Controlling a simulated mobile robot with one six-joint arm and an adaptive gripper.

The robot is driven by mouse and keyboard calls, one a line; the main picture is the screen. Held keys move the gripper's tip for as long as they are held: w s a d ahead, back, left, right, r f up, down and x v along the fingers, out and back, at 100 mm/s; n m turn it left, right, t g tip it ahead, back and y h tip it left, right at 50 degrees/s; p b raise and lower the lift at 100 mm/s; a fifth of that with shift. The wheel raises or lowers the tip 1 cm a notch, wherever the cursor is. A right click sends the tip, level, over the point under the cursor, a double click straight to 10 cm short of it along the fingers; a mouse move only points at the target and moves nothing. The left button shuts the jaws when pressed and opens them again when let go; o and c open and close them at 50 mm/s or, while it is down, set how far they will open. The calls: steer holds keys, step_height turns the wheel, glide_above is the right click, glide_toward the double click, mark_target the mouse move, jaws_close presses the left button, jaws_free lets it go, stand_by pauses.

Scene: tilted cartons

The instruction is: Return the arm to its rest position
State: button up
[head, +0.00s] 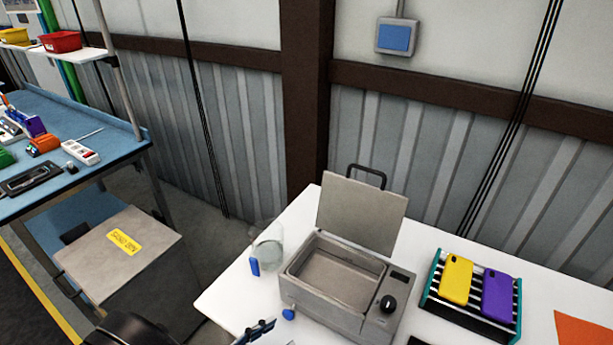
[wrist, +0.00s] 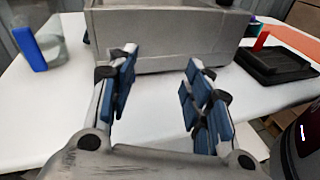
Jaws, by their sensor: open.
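My gripper (wrist: 160,90) is open and empty in the wrist view, its two blue-padded fingers spread apart over the white table. The front wall of a grey metal box (wrist: 170,42) stands just beyond the fingertips; I cannot tell if they touch it. Most of my arm is hidden in the head view.
A clear vessel with a blue tab (head: 266,255) stands left of the box. A rack (head: 432,297) with a yellow and a purple phone-shaped item is at its right. A black tray (wrist: 272,66) lies right of the box. A blue workbench (head: 98,165) is at the left.

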steer(key=s+d+r+m+g+y, duration=0.1)
steer(key=d+r+m+g+y, duration=0.1)
steer(key=d+r+m+g, duration=1)
steer(key=s+d+r+m+t+y, duration=0.6)
steer(key=s+d+r+m+y, duration=0.4)
steer(key=r+m, duration=0.2)
steer(key=shift+m, duration=0.4)
stand_by(1.0)
